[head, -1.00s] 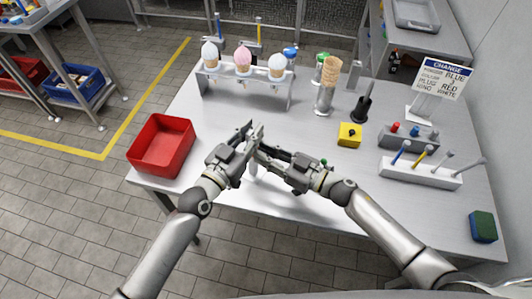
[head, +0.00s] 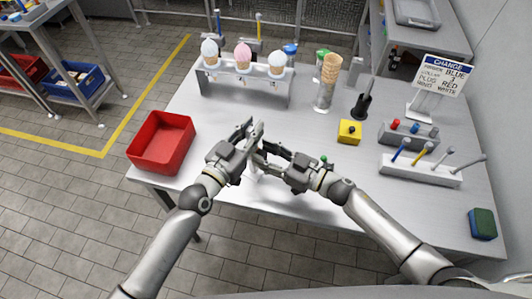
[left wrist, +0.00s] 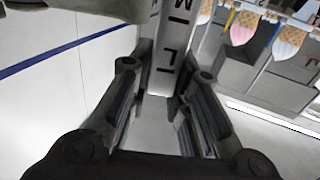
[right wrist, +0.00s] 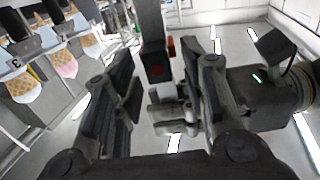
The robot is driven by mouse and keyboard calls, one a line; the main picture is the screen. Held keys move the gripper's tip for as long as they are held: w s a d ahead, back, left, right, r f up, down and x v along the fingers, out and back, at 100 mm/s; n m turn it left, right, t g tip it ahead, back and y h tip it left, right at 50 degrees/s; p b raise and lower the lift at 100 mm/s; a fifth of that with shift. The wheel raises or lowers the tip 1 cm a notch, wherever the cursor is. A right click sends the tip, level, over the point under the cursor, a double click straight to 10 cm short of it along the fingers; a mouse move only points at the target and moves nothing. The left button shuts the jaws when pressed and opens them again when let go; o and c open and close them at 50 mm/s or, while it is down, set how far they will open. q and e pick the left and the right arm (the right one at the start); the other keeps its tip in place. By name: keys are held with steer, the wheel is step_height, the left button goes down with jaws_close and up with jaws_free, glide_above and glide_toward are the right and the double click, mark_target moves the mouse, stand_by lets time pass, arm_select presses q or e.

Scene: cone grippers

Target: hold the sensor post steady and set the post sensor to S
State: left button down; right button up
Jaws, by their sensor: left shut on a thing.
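The sensor post stands near the front middle of the table. In the head view only a pale piece of the post (head: 253,169) shows below my grippers. My left gripper (head: 254,130) is shut on the post. In the left wrist view a pale upright with dark letters (left wrist: 172,55) stands beyond its fingers. My right gripper (head: 262,151) is close beside it on the right. In the right wrist view its fingers are apart, and a dark block with a red mark (right wrist: 156,55) stands beyond and between them. I cannot read the sensor's setting.
A red bin (head: 137,153) is at the left. A rack (head: 243,92) of ice cream cones stands behind. A yellow box (head: 349,132), a grey block with coloured knobs (head: 410,139), a white holder of tools (head: 420,175) and a sign (head: 443,75) are at the right.

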steer(key=shift+d, duration=0.1)
steer(key=v, duration=1.2)
arm_select(q)
steer(key=c, duration=1.3)
jaws_free()
steer(key=shift+o, duration=0.2)
